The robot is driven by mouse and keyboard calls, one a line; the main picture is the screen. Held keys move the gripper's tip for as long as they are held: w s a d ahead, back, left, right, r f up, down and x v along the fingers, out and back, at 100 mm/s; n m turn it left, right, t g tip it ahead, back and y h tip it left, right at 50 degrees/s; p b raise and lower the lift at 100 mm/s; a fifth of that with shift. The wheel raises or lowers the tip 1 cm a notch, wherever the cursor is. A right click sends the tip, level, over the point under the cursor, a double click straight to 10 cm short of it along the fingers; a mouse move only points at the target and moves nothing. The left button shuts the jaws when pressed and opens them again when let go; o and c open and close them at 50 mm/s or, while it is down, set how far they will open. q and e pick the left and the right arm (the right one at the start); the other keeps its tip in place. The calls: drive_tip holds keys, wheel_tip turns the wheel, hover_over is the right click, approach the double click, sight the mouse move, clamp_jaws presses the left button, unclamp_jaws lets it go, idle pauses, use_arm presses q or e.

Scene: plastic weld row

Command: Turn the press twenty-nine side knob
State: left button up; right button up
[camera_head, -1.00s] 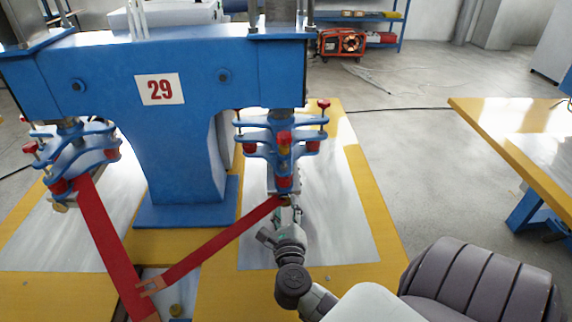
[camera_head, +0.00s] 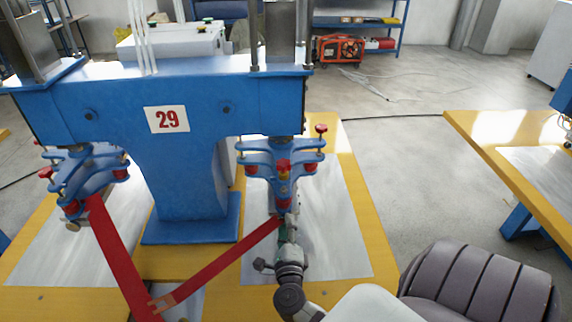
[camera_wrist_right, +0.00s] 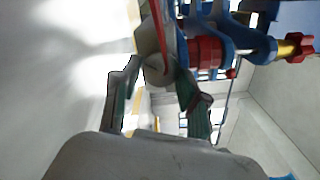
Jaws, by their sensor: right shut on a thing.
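My right gripper (camera_head: 288,222) is at the lower end of this head. In the right wrist view, the fingers (camera_wrist_right: 158,88) are around a grey round knob (camera_wrist_right: 157,66) and shut on it. The knob is mostly hidden by the gripper in the head view. My left gripper is not in view.
Two red bars (camera_head: 215,259) (camera_head: 119,248) meet low in front of the press; one reaches up close to my right gripper. A second clamp head (camera_head: 88,180) hangs at left. Another yellow-edged table (camera_head: 480,125) stands at right, with bare floor between.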

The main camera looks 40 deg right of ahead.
drive_tip(key=shift+f, duration=0.1)
idle(0.4)
drive_tip(key=o, duration=1.1)
drive_tip(key=v, duration=1.2)
